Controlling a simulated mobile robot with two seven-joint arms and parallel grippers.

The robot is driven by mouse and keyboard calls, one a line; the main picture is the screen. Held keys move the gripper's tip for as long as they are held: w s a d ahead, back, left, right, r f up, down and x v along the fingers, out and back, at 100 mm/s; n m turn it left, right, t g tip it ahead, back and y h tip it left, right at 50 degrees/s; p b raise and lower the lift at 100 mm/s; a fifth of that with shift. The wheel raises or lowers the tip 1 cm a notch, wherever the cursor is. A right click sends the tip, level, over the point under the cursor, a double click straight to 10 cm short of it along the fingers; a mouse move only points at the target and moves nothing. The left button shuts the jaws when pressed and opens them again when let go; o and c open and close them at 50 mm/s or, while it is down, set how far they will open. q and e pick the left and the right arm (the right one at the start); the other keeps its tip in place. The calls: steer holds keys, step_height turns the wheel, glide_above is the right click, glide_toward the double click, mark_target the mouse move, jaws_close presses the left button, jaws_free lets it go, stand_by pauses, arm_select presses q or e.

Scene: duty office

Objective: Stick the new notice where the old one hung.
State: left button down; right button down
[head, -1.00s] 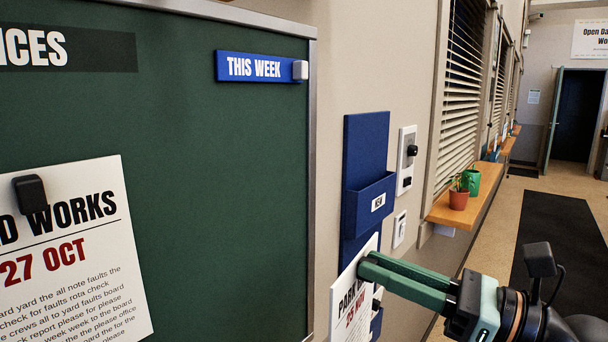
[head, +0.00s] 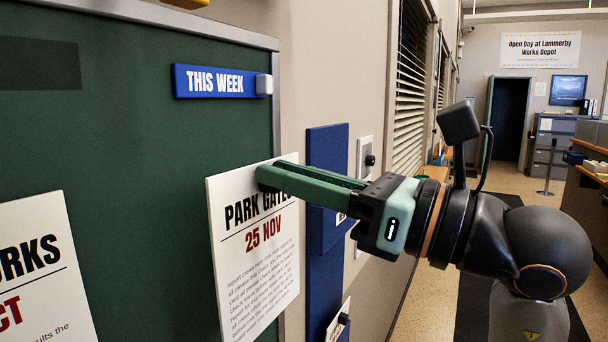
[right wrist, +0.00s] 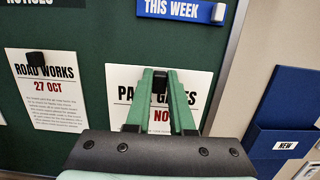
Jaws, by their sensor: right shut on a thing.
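My right gripper (head: 268,178) is shut at the top of a white notice (head: 258,265) reading PARK GATES, 25 NOV. In the right wrist view a black block (right wrist: 160,78) shows between the fingertips, at the notice's top edge. The notice hangs upright in front of the green board (head: 140,150), below the blue THIS WEEK strip (head: 215,82). Its right side overlaps the board's metal frame in the head view. I cannot tell whether it touches the board. My left gripper is not in view.
A ROAD WORKS, 27 OCT notice (right wrist: 45,92) hangs on the board to the left under a black block. A blue wall holder labelled NEW (right wrist: 285,145) is right of the board. Lower down, a white card (head: 338,322) with a black block shows. Bare green board separates the two notices.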

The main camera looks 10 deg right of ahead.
steer(key=shift+f+x, duration=0.15)
steer(key=shift+x, duration=0.9)
steer(key=shift+f+x, duration=0.15)
steer(key=shift+x, duration=0.9)
steer(key=shift+f+x, duration=0.2)
steer(key=shift+x, duration=0.8)
steer(key=shift+w+a+r, duration=0.1)
steer(key=shift+w+a, duration=0.1)
steer(key=shift+a, duration=0.05)
steer(key=c, duration=0.7)
jaws_free()
steer(key=shift+d, duration=0.1)
